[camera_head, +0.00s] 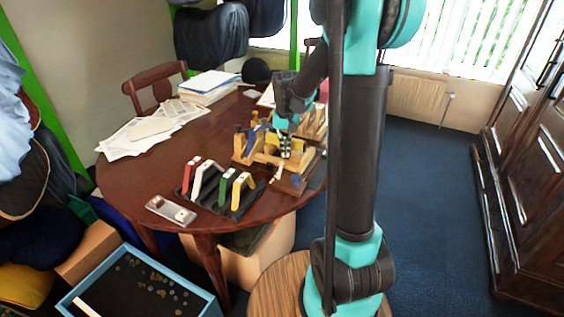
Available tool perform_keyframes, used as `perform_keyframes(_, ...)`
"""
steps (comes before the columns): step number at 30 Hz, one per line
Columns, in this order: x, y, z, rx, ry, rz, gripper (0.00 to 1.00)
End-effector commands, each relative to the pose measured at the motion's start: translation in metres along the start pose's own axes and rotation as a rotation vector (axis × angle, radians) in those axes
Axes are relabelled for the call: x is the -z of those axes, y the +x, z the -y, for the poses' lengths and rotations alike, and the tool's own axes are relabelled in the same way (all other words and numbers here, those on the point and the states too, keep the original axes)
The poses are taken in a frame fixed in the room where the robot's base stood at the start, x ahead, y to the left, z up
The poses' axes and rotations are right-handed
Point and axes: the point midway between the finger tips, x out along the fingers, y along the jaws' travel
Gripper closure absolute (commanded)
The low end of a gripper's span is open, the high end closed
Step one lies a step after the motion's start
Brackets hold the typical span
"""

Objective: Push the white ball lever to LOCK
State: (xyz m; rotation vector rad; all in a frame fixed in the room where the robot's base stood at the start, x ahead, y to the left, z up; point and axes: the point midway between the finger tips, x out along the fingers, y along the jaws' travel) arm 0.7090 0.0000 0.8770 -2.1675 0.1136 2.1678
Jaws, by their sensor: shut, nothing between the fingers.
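A wooden fixture (246,148) stands on the round table near its right side. A small pale lever with a whitish end (279,171) shows at the fixture's front edge; it is small, and I cannot read any LOCK mark. My gripper (285,151) points down over the fixture, just above and behind the pale lever in the picture. Its fingers are shut and hold nothing. I cannot tell whether they touch the fixture. My arm's column hides part of the area to the right.
A dark rack with red, white, green and yellow handles (240,210) stands left of the fixture. A small metal tray (171,210) lies at the table's front edge. Papers (150,127) cover the back left. The table's (135,175) left part is clear.

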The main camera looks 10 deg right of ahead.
Motion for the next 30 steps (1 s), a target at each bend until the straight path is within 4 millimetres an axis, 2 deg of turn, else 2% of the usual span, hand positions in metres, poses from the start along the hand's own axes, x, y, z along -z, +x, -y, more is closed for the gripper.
perform_keyframes(30, -0.0001, 0.0067, 0.0, 0.0, 0.0, 0.0, 1.0)
